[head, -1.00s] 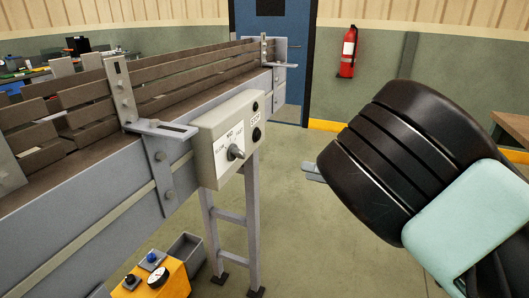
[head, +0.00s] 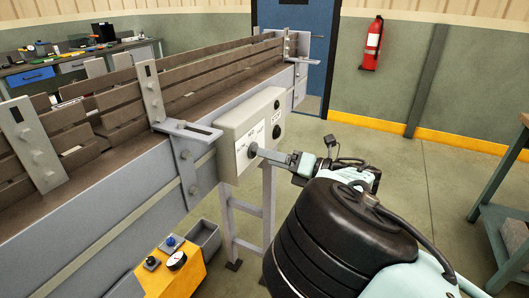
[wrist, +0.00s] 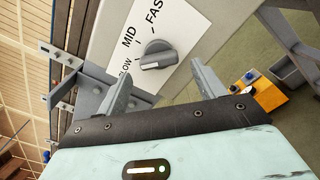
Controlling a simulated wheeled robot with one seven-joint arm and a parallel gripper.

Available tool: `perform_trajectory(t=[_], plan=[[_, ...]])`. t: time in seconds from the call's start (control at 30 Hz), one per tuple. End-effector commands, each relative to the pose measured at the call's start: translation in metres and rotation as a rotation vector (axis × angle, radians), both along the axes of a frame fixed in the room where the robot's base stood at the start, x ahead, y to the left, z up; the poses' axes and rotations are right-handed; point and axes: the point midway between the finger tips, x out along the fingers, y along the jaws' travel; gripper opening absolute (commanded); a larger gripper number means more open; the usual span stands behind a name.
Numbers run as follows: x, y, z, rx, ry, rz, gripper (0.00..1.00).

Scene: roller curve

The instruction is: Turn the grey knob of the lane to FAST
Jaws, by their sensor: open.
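The grey knob (wrist: 158,55) sits on a white label plate printed SLOW, MID and FAST in the wrist view. Its bar lies nearly level there, one end on the side of the partly hidden SLOW; which mark it is set to, I cannot tell surely. The knob (head: 253,150) is partly covered in the head view. My gripper (wrist: 160,71) is open, with one finger to each side of the knob in the picture. The fingertips look close to it, with no clear contact. In the head view my gripper (head: 264,154) points at the knob.
The light control box (head: 232,135) hangs on the side of the conveyor (head: 110,185) and carries a black STOP button (head: 277,131). A yellow box (head: 172,272) and a grey bin (head: 205,238) stand below. A metal table (head: 500,215) is at the right.

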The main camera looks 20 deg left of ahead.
Motion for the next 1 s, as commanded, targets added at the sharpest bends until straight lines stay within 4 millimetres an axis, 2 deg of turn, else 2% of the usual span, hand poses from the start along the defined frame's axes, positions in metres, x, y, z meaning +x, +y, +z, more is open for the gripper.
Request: perform_trajectory(t=[0.1, 0.2, 0.57, 0.7, 0.73, 1.0], plan=[[0.001, 0.016, 0.0, -0.001, 0.0, 0.002, 0.69], [0.002, 0.023, 0.0, -0.001, 0.001, 0.001, 0.69], [0.002, 0.027, -0.001, 0.0, 0.001, 0.0, 0.69], [0.002, 0.027, 0.0, 0.0, 0.001, 0.0, 0.3], [0.002, 0.027, 0.0, 0.0, 0.001, 0.0, 0.24], [0.002, 0.027, 0.0, 0.002, 0.016, -0.001, 0.24]])
